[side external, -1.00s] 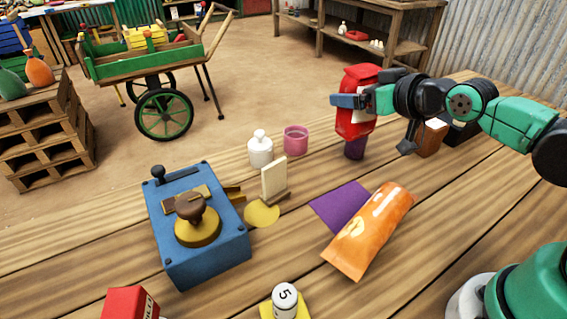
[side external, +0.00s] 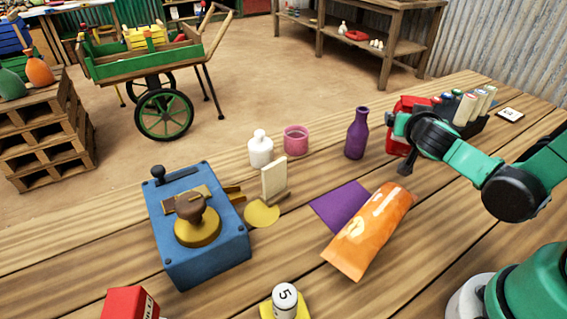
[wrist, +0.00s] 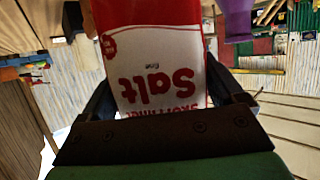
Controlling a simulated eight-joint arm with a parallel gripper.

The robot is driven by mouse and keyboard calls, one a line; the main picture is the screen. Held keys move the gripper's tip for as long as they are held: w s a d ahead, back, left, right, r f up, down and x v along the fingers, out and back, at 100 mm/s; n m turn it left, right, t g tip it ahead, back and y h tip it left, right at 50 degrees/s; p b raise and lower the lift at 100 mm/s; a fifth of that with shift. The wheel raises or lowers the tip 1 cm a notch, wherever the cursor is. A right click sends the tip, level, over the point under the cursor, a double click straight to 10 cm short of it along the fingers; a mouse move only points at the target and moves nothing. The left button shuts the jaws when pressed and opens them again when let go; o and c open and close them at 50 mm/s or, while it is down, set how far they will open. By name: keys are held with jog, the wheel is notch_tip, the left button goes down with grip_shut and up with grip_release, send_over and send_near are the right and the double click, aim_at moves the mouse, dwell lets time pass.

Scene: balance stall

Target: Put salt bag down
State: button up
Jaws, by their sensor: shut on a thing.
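The red salt bag (side external: 397,144) is at the back right of the table in the side view, partly hidden by my gripper (side external: 394,124) and arm. My gripper is shut on it. In the wrist view, the salt bag (wrist: 158,80) shows a white label reading "Salt" upside down, with a finger of my gripper (wrist: 160,100) on either side. The bag's lower end is close to the tabletop; I cannot tell whether it touches.
A purple bottle (side external: 357,133) stands just left of the bag. A dark rack (side external: 479,122) with several tubes is to the right. An orange packet (side external: 372,230) lies over a purple mat (side external: 339,206) in front. A blue scale (side external: 220,246) stands at left.

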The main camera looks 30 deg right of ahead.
jog(key=s+d+r+m+g, duration=0.1)
jog(key=s+d+m+g, duration=1)
jog(key=m+g, duration=0.75)
jog(key=shift+n+g, duration=0.25)
jog(key=shift+n, duration=0.1)
jog(key=shift+s+a+f, duration=0.2)
jog(key=shift+f, duration=0.85)
jog(key=shift+s+a+f, duration=0.25)
jog(key=shift+f, duration=0.85)
jog(key=shift+s+a+f, duration=0.2)
jog(key=shift+f, duration=0.85)
jog(key=shift+f, duration=0.5)
jog(key=o, duration=1.4)
jog(key=shift+o, duration=0.2)
